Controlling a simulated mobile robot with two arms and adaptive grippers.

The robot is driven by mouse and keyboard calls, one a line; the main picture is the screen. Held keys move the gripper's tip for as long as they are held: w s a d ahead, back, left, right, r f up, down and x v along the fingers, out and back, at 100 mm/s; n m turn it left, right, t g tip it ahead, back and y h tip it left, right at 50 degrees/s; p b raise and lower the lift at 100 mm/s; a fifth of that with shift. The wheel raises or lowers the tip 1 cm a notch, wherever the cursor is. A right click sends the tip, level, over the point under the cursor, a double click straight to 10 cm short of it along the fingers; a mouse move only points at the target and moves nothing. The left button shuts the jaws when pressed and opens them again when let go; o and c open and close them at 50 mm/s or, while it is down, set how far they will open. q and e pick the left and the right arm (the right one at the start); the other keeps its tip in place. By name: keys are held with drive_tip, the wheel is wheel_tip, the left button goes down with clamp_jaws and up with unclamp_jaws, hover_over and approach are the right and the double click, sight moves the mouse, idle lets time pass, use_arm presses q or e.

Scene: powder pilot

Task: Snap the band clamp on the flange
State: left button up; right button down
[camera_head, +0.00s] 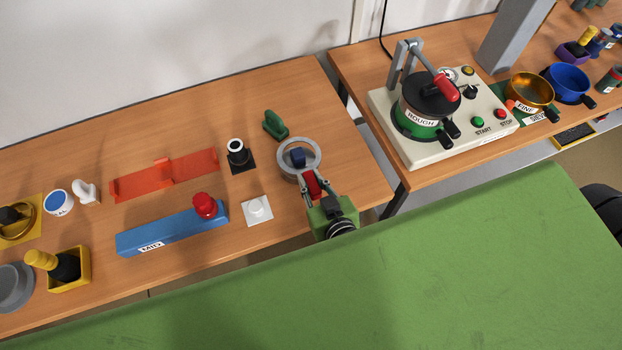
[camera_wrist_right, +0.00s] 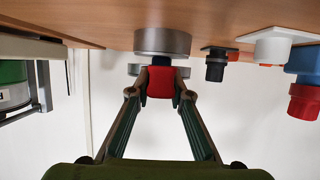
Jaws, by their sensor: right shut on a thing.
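My right gripper (camera_head: 312,185) is at the ring's near side, shut on a red handle (camera_head: 314,180). In the right wrist view the red handle (camera_wrist_right: 161,78) sits between the fingertips. I cannot tell which is clamp and which is flange. My left gripper is out of view.
A white square piece (camera_head: 257,211), a blue box with a red knob (camera_head: 170,232), a black fitting (camera_head: 240,157) and a green piece (camera_head: 275,125) stand nearby. A machine (camera_head: 440,130) is on the table to the right, across a gap.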

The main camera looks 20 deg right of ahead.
drive_tip(key=shift+w+a+f+b, duration=0.1)
drive_tip(key=shift+w+f+b, duration=0.1)
drive_tip(key=shift+f+b, duration=0.7)
idle(0.5)
drive_tip(key=shift+f, duration=0.5)
drive_tip(key=shift+f, duration=0.3)
